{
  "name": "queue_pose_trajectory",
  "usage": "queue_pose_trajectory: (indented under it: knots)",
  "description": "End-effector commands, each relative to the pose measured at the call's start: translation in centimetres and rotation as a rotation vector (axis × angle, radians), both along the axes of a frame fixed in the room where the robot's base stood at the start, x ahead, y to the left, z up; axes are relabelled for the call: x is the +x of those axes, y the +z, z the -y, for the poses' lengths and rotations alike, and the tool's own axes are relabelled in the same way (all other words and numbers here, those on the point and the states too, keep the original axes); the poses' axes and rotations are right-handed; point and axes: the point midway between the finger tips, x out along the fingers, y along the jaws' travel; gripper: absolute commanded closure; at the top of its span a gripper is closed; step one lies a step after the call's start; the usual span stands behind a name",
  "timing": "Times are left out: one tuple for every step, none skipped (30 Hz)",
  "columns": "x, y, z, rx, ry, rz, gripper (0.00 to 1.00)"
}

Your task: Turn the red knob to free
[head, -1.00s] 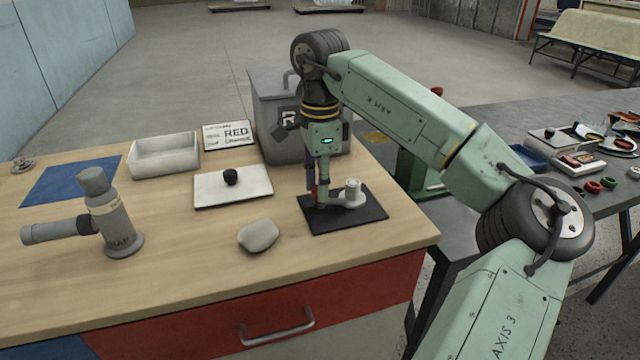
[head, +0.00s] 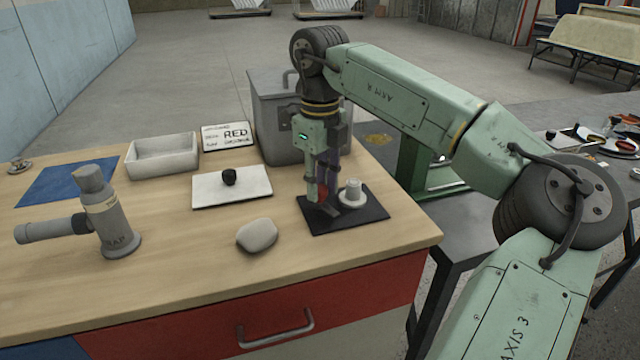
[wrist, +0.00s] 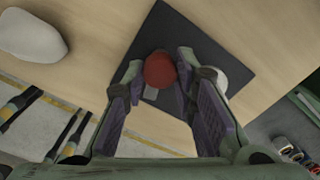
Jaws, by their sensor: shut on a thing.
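The red knob (wrist: 159,70) sits between my fingertips in the wrist view. Its round top shows, with a small grey piece just below it. My gripper (wrist: 160,75) is shut on the knob. In the head view my gripper (head: 325,203) points down over the black plate (head: 374,208), and a bit of red shows at the fingers. A pale upright cylinder (head: 352,191) stands on the plate just right of the fingers. The fingers hide most of the knob and the part joining it to the cylinder. I cannot read any free mark.
A grey stone (head: 257,235) lies left of the plate. A grey pipe fitting (head: 115,220) stands at left.

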Motion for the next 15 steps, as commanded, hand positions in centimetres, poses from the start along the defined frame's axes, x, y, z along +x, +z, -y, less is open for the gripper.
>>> queue_pose_trajectory:
  knots:
    - [-0.02, -0.06, 0.09, -0.002, -0.041, 0.000, 1.00]
    - [0.00, -0.06, 0.09, -0.002, -0.064, 0.000, 1.00]
    - [0.00, -0.07, 0.09, -0.001, -0.095, 0.000, 1.00]
    - [0.00, -0.06, 0.09, -0.001, -0.117, 0.000, 1.00]
    - [0.00, -0.06, 0.09, -0.002, -0.138, 0.000, 1.00]
    - [-0.01, -0.06, 0.08, -0.002, -0.163, 0.000, 1.00]
    - [-0.03, -0.05, 0.08, -0.002, -0.182, 0.000, 1.00]
    - [-0.03, -0.05, 0.07, -0.002, -0.199, 0.000, 1.00]
    - [-0.05, -0.06, 0.08, -0.002, -0.220, 0.000, 1.00]
    - [-0.05, -0.06, 0.08, -0.001, -0.235, -0.001, 1.00]
    - [-0.06, -0.06, 0.07, -0.001, -0.249, -0.001, 1.00]
    - [-0.06, -0.06, 0.07, -0.001, -0.265, -0.001, 1.00]
    - [-0.06, -0.06, 0.07, -0.001, -0.276, -0.001, 1.00]
    - [-0.06, -0.05, 0.07, -0.001, -0.285, -0.001, 1.00]
    - [-0.06, -0.05, 0.07, -0.001, -0.297, -0.001, 1.00]
